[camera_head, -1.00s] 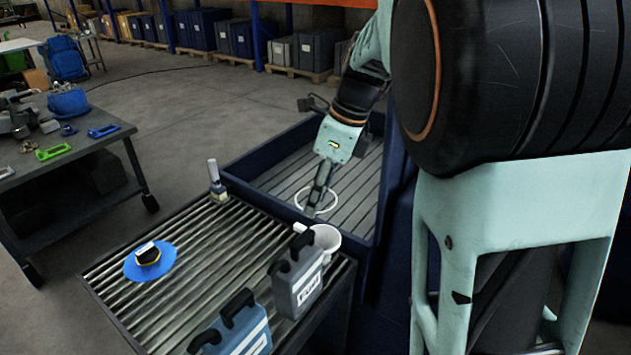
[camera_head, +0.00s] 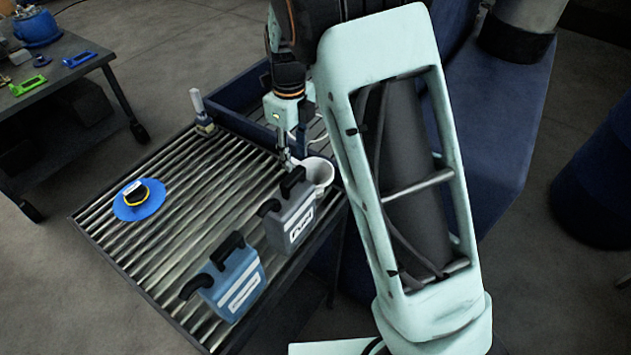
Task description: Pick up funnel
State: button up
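A white, round, open-topped vessel (camera_head: 320,175), which looks like the funnel, is at the far right corner of the slatted bench (camera_head: 150,228). The grey jug in front and my arm on the right hide part of it. My gripper (camera_head: 286,157) points down just left of and behind the vessel's rim, close to it. I cannot tell whether they touch. The fingers are small and partly hidden, so their opening does not show.
A grey jug (camera_head: 289,222) and a blue jug (camera_head: 233,280) stand in front of the vessel. A blue disc (camera_head: 130,208) lies on the left, and a pale bottle (camera_head: 200,110) stands at the back edge. A blue-walled bin (camera_head: 245,88) adjoins behind.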

aim_at(296, 161)
notch_tip(296, 161, down, 4)
jog(key=shift+d+f, duration=0.1)
jog(key=shift+f, duration=0.15)
jog(key=shift+c, duration=0.5)
grip_shut()
